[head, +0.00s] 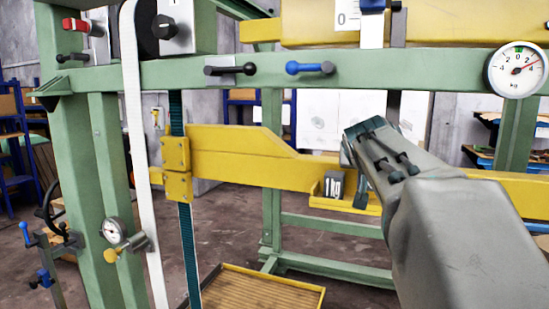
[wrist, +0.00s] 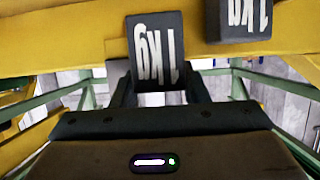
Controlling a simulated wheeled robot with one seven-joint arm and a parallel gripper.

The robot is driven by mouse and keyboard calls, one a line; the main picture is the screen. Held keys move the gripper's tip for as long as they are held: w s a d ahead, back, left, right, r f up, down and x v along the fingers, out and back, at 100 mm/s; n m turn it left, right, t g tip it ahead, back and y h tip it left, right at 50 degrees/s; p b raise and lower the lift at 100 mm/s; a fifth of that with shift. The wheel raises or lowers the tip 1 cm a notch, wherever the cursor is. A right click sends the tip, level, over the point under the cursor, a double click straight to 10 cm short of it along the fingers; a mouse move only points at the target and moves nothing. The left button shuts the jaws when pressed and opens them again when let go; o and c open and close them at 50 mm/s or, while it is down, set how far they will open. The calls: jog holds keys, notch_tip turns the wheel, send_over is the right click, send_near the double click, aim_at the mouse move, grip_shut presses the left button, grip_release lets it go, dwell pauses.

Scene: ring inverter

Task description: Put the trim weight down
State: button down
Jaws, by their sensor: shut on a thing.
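My gripper (wrist: 158,82) is shut on a dark trim weight (wrist: 156,45) marked 1kg, held between its two fingers in the wrist view. The weight overlaps the yellow beam (wrist: 70,48) there; I cannot tell whether it touches it. A second 1kg weight (wrist: 238,18) is to the right of the held one, apart from it. In the head view my gripper (head: 354,175) is at a small yellow tray (head: 340,206) on the beam (head: 240,158). A 1kg weight (head: 333,187) shows in that tray, left of the gripper. The gripper and arm hide most of the held weight there.
A green frame crossbar (head: 180,75) with a black handle (head: 230,70) and a blue handle (head: 310,68) runs above the beam. A round dial (head: 516,69) is at upper right. A yellow-rimmed wooden platform (head: 262,288) is low below the beam.

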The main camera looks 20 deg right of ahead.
jog(key=shift+w+d+r, duration=0.15)
jog(key=shift+w+d, duration=0.1)
jog(key=shift+w, duration=0.05)
jog(key=shift+f, duration=1.7)
jog(key=shift+f, duration=0.15)
